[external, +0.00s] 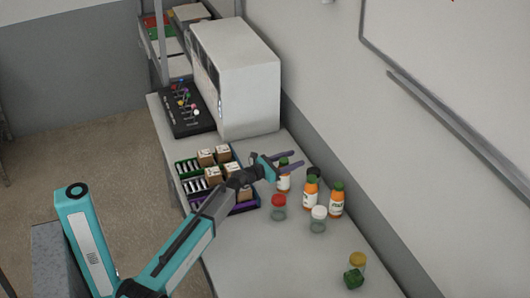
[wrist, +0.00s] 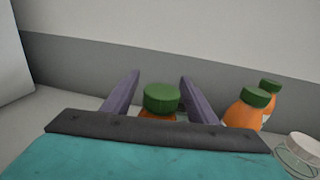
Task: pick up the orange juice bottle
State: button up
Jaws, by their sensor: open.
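Several orange juice bottles with green caps stand upright at the back of the table. The leftmost bottle (external: 284,178) is at my gripper (external: 289,163). In the wrist view this bottle's green cap (wrist: 161,97) sits between the two purple fingers of my gripper (wrist: 155,85), with gaps on both sides. The fingers are open and the rest of the bottle is mostly hidden by the gripper body. A middle bottle (external: 311,193) and a right bottle (external: 336,200) stand to the right; the wrist view also shows two bottles there, the nearer one (wrist: 243,110) partly hiding the farther one.
A red-lidded jar (external: 279,206) and a white-lidded jar (external: 318,219) stand in front of the bottles. A yellow-lidded jar (external: 358,262) and a green cube (external: 354,279) are at the lower right. A rack with small boxes (external: 206,158) and a large white machine (external: 248,85) are left.

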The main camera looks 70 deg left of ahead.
grip_shut()
dwell(0.3)
jog(key=shift+r, duration=0.1)
notch_tip(320, 180, up, 10)
dwell(0.9)
dwell(0.9)
